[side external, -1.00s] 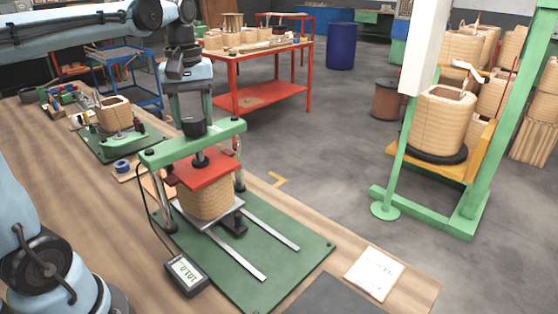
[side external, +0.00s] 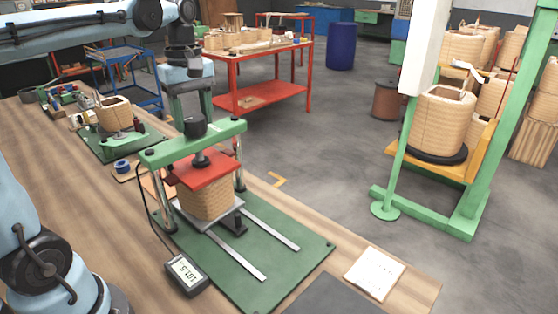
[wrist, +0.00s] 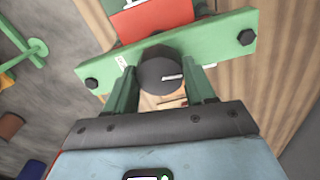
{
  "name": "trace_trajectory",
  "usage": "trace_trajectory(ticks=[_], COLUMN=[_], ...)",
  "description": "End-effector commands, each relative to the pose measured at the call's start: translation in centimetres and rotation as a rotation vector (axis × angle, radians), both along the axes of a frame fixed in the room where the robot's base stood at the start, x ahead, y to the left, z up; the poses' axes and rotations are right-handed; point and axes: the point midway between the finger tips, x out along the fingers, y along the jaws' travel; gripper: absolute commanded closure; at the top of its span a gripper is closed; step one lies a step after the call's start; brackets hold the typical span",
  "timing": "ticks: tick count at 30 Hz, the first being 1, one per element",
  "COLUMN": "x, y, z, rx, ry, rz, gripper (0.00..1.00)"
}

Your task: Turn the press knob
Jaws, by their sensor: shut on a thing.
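The press knob is a dark round cap (side external: 195,127) on top of the green press crossbar (side external: 165,153). In the wrist view the knob (wrist: 160,70) sits between my two green fingers, with a small white mark on its top. My gripper (wrist: 160,85) is shut on the knob from above; it also shows in the side view (side external: 188,105). Below the bar, the red press plate (side external: 208,172) rests on a tan wound coil (side external: 207,200). A handheld readout (side external: 185,273) at the press base shows digits that look like 101.5.
The green base plate (side external: 285,275) with two metal rails lies on the wooden bench. A white paper (side external: 374,272) lies at the front right. A second coil (side external: 115,114) stands at the back left. A green frame with a large coil (side external: 443,118) stands at right.

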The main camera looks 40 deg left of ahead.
Motion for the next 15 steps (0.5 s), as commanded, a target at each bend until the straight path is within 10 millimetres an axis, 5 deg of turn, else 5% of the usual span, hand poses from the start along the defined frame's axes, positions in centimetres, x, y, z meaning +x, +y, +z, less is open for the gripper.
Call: trace_trajectory(ticks=[5,6,10,15], x=[0.01,0.00,0.00,0.00], y=[0.01,0.01,0.01,0.01], z=[0.05,0.05,0.03,0.02], rx=[0.000,0.000,0.000,0.000], ry=[0.000,0.000,0.000,0.000], rz=[-0.001,-0.001,-0.001,-0.002], gripper=[0.76,0.40,0.20,0.20])
